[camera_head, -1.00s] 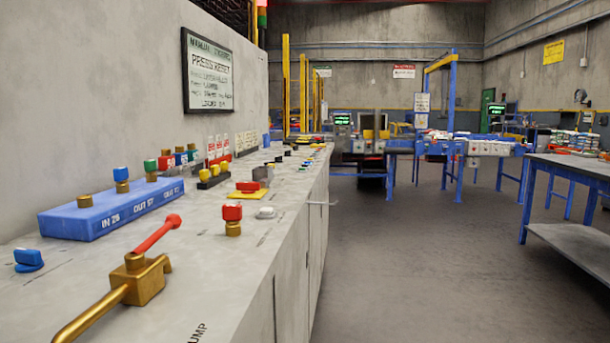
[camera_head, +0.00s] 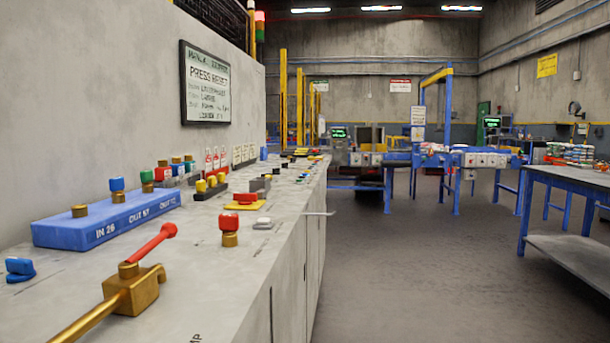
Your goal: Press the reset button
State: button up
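A long grey counter (camera_head: 285,225) runs along the left wall with several controls on it. A red button on a yellow plate (camera_head: 245,200) sits midway along it. Nearer stands a red-capped brass knob (camera_head: 230,232). A small white button (camera_head: 264,223) lies to its right. A framed sign (camera_head: 206,83) above reads "PRESS RESET" among smaller, blurred lines. No label that I can read marks which control is the reset button. My gripper is not in view.
A brass valve with a red lever (camera_head: 133,290) and a blue manifold block (camera_head: 105,218) occupy the near counter. The floor (camera_head: 400,270) right of the counter is clear. A blue-legged table (camera_head: 570,175) stands at right, and blue conveyors (camera_head: 460,158) stand farther back.

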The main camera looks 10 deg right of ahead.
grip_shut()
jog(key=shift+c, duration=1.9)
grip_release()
